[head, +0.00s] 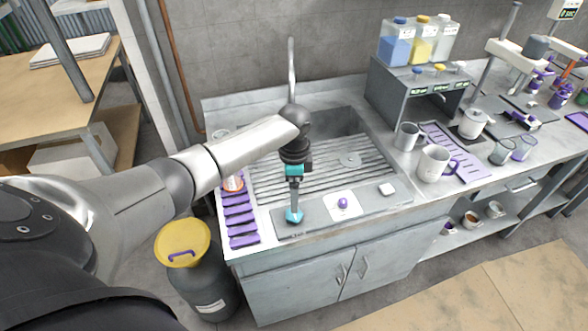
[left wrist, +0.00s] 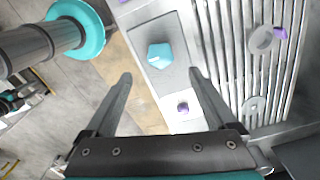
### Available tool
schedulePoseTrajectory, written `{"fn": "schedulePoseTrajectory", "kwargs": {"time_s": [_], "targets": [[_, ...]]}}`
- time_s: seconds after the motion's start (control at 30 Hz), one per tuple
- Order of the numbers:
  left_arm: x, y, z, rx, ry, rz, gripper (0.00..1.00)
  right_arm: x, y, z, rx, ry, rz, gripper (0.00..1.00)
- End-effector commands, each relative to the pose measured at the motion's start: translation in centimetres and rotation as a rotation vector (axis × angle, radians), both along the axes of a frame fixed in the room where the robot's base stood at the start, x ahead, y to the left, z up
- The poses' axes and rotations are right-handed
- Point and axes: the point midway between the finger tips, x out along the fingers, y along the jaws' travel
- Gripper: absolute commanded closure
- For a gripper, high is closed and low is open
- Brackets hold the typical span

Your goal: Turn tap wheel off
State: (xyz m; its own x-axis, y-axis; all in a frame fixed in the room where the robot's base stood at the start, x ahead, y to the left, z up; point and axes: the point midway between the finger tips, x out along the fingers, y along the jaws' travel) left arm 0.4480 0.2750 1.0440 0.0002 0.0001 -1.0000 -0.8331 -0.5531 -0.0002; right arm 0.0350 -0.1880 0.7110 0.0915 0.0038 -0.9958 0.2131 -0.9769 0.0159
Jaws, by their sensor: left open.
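My left gripper (head: 295,199) points down over the front ledge of the sink. In the left wrist view its two fingers (left wrist: 161,74) are spread apart with nothing between the tips. I cannot tell which of these is the tap wheel. No finger visibly touches the knob.
A purple rack (head: 240,220) lies at left. Mugs (head: 434,163) stand on the right counter. A yellow-lidded drum (head: 183,242) stands on the floor in front, at left.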

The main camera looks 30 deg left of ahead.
Motion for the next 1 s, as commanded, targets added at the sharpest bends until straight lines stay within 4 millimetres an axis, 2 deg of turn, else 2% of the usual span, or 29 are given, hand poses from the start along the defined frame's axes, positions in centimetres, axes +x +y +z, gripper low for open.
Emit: {"fn": "schedulePoseTrajectory", "kwargs": {"time_s": [0.03,0.2,0.4,1.0], "targets": [[0.2,0.0,1.4,-0.001,-0.006,-0.001,0.1,0.0,0.0,0.1,0.0,0.0,0.0,0.5],[0.1,0.0,4.6,0.0,-0.004,-0.001,0.1,0.0,0.0,0.2,0.0,0.0,0.0,0.5],[0.1,0.0,6.7,0.0,-0.002,0.0,0.1,0.0,0.0,0.2,0.0,0.0,0.0,0.5],[0.0,0.0,7.1,-0.001,-0.001,0.0,0.1,0.0,0.0,0.2,0.0,0.0,0.0,0.5]]}}
